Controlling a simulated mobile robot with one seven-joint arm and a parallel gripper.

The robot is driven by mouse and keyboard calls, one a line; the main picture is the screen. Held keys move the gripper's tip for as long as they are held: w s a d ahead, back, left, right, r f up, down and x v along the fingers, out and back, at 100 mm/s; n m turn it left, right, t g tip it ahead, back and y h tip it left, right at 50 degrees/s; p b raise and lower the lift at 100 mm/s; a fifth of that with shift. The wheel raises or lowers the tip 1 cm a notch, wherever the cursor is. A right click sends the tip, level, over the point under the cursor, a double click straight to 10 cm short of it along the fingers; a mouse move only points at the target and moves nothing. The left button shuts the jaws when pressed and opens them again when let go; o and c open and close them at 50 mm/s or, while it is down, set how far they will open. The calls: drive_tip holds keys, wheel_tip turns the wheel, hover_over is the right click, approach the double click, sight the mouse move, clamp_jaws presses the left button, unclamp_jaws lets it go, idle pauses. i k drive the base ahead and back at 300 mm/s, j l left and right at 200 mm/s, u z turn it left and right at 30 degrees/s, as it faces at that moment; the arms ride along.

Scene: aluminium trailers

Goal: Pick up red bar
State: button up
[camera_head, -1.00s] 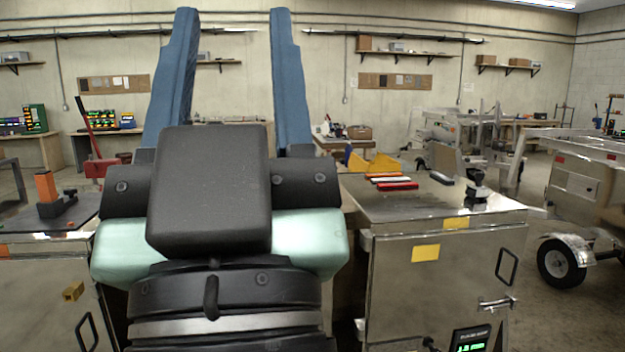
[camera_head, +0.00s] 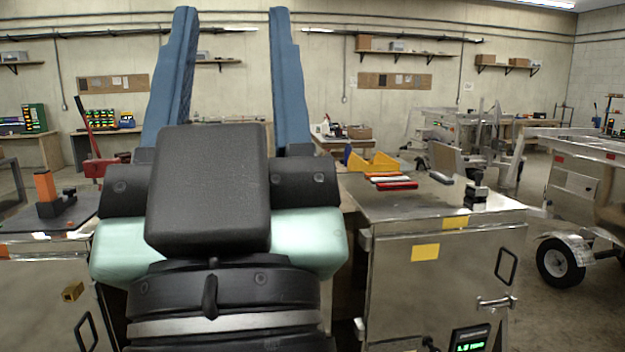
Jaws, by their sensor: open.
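Two red bars lie on the metal-topped cabinet (camera_head: 440,208) to the right of my gripper. The nearer red bar (camera_head: 397,186) lies close to the top's left edge. The farther red bar (camera_head: 382,174) lies just behind it, with a white bar (camera_head: 390,180) between them. My gripper (camera_head: 228,85) is large in the foreground with two long blue fingers pointing up in the picture. The fingers are wide apart with nothing between them. It is left of the bars and touches none of them.
A yellow bin (camera_head: 372,162) stands behind the bars. The front of the cabinet top is clear. Another bench with an orange-and-black tool (camera_head: 46,188) stands left; a trailer (camera_head: 585,190) is right.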

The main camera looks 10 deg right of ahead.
sight(393, 185)
drive_tip(key=i+l+z, duration=0.3)
drive_tip(key=i, duration=0.5)
drive_tip(key=i+l+z, duration=0.1)
drive_tip(key=i+z, duration=0.15)
drive_tip(key=i, duration=0.55)
drive_tip(key=i+z, duration=0.3)
drive_tip(key=i, duration=0.55)
drive_tip(key=i+j+z, duration=0.3)
drive_tip(key=i, duration=0.5)
